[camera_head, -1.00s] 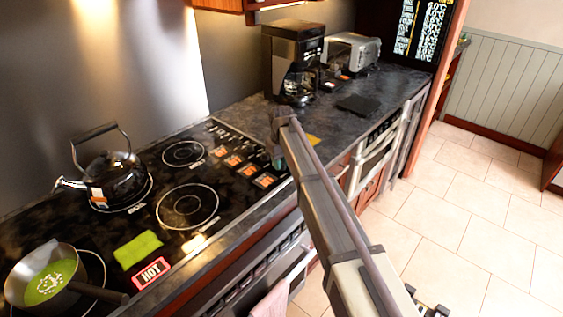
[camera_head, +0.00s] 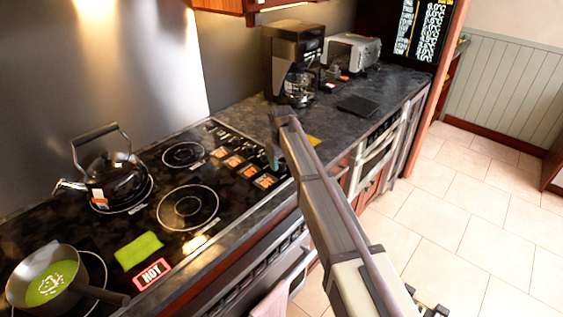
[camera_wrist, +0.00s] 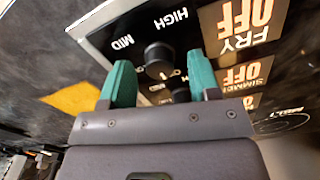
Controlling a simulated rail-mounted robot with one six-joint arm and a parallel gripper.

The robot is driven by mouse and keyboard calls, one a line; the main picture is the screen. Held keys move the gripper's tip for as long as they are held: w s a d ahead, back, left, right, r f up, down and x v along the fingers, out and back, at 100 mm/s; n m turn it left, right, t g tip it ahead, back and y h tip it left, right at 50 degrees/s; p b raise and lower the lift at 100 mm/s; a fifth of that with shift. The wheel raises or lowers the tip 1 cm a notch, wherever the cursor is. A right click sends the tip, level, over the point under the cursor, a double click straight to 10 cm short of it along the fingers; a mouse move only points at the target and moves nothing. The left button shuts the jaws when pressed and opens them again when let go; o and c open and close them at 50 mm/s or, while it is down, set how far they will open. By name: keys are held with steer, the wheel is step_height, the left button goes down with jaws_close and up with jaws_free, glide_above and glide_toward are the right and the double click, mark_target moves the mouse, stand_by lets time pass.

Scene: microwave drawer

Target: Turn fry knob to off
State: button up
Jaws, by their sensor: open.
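The fry knob (camera_wrist: 158,58) is a small black round knob in the wrist view, beside the orange-and-black "FRY OFF" label (camera_wrist: 240,25). "MID" and "HIGH" are printed around it. My gripper (camera_wrist: 160,82) has two green fingertips, spread apart on either side of the knob with a gap to it. Whether they reach down to its height I cannot tell. A second knob below it is mostly hidden by my gripper. In the head view my gripper (camera_head: 274,150) is over the stove's control strip (camera_head: 232,140), and the arm hides the fry knob.
A kettle (camera_head: 118,178) stands on a rear-left burner and a pan of green soup (camera_head: 45,280) at the front left. A green cloth (camera_head: 138,249) and a "HOT" sign (camera_head: 153,274) lie on the stove. A coffee maker (camera_head: 293,60) and toaster (camera_head: 352,52) stand behind my arm.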

mark_target(282, 165)
step_height(282, 165, up, 10)
steer(key=p, duration=0.9)
steer(key=shift+r, duration=0.15)
steer(key=s+d+m, duration=0.2)
steer(key=s+d, duration=0.5)
steer(key=s, duration=0.4)
steer(key=s+d+f+m+b, duration=0.1)
steer(key=s+d+m, duration=0.2)
steer(key=s+d, duration=0.5)
steer(key=s+d+f+m, duration=0.1)
steer(key=s+d, duration=0.6)
steer(key=s, duration=0.7)
steer(key=shift+d+m, duration=0.4)
steer(key=shift+m, duration=0.4)
steer(key=shift+a, duration=0.1)
